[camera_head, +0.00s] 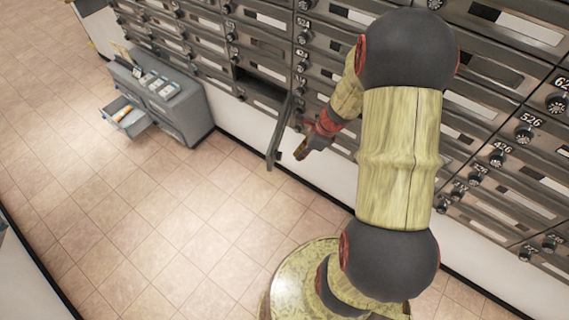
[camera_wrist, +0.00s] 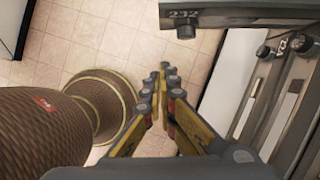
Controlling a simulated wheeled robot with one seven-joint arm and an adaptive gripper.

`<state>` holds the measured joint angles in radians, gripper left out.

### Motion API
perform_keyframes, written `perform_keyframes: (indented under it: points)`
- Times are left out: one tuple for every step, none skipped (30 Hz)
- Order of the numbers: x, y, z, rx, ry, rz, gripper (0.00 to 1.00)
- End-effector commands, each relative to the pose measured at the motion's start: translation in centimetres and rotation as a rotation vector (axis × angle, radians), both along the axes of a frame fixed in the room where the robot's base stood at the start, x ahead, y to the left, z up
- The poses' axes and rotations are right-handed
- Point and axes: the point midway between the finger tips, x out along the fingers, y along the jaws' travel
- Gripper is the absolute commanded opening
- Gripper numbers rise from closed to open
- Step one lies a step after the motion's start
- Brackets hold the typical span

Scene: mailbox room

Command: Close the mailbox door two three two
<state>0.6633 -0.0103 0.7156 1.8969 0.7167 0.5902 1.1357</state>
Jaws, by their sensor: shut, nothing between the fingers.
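The open mailbox door (camera_head: 279,132) stands swung out from the mailbox wall in the head view, beside a dark open compartment (camera_head: 258,87). In the wrist view the door (camera_wrist: 240,14) crosses the top right and bears the number 232. My gripper (camera_head: 301,152) is just to the right of the door in the head view. In the wrist view my gripper (camera_wrist: 165,68) is shut and empty, its fingertips below the door's label and knob end. I cannot tell whether it touches the door.
Rows of closed mailboxes (camera_head: 510,200) fill the wall behind my arm. A grey cabinet (camera_head: 170,100) with an open drawer (camera_head: 128,117) stands against the wall at the left. The tiled floor (camera_head: 190,215) in front is clear.

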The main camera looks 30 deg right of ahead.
Motion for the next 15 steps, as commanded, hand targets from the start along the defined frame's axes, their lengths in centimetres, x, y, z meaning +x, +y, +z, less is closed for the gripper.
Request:
perform_keyframes:
  points:
    - [0.1, 0.1, -0.6, 0.002, 0.002, -0.001, 0.00]
    - [0.2, 0.2, -0.9, 0.003, 0.002, -0.001, 0.00]
    - [0.3, 0.4, -1.4, 0.002, 0.002, 0.000, 0.00]
    - [0.4, 0.5, -1.8, 0.003, 0.002, 0.001, 0.00]
    - [0.5, 0.6, -2.3, 0.003, 0.002, 0.001, 0.00]
    - [0.7, 0.8, -3.0, 0.002, 0.002, 0.002, 0.00]
    - [0.8, 1.0, -3.6, 0.002, 0.003, 0.002, 0.00]
    - [1.0, 1.1, -4.2, 0.002, 0.003, 0.003, 0.00]
    - [1.3, 1.3, -4.9, 0.002, 0.003, 0.003, 0.00]
    - [1.4, 1.5, -5.5, 0.002, 0.002, 0.003, 0.00]
    - [1.6, 1.6, -6.1, 0.002, 0.002, 0.003, 0.00]
    - [1.8, 1.8, -6.9, 0.002, 0.003, 0.004, 0.00]
    - [1.9, 1.9, -7.4, 0.003, 0.004, 0.003, 0.00]
    - [2.1, 2.1, -7.9, 0.002, 0.003, 0.002, 0.00]
    - [2.4, 2.3, -8.6, 0.002, 0.001, 0.003, 0.00]
